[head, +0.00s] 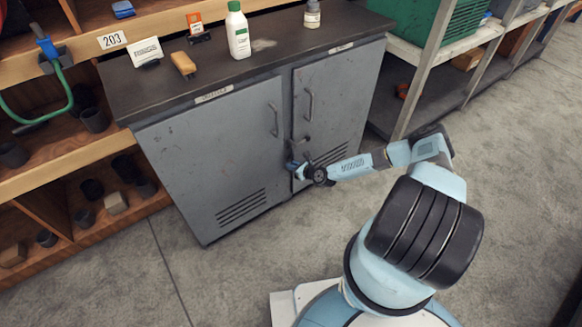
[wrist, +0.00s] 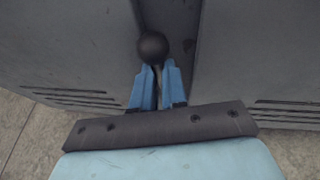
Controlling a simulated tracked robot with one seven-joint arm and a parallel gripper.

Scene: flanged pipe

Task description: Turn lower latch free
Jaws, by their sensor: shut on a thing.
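A grey two-door cabinet (head: 225,150) stands ahead with a vertical seam between its doors. My gripper (head: 294,166) is at the seam, low on the doors, and hides most of the lower latch in the head view. In the wrist view, the blue fingers of my gripper (wrist: 157,78) are closed around the thin stem of the lower latch. The latch's round black knob (wrist: 152,46) sticks out just beyond the fingertips, in the recess between the doors. Another small dark fitting (head: 303,143) sits on the seam just above my gripper.
Each door has a vertical pull handle, one on the left door (head: 273,120) and one on the right (head: 309,104). A white bottle (head: 238,32) and small items stand on the cabinet top. Shelving flanks both sides. The concrete floor (head: 235,285) in front is clear.

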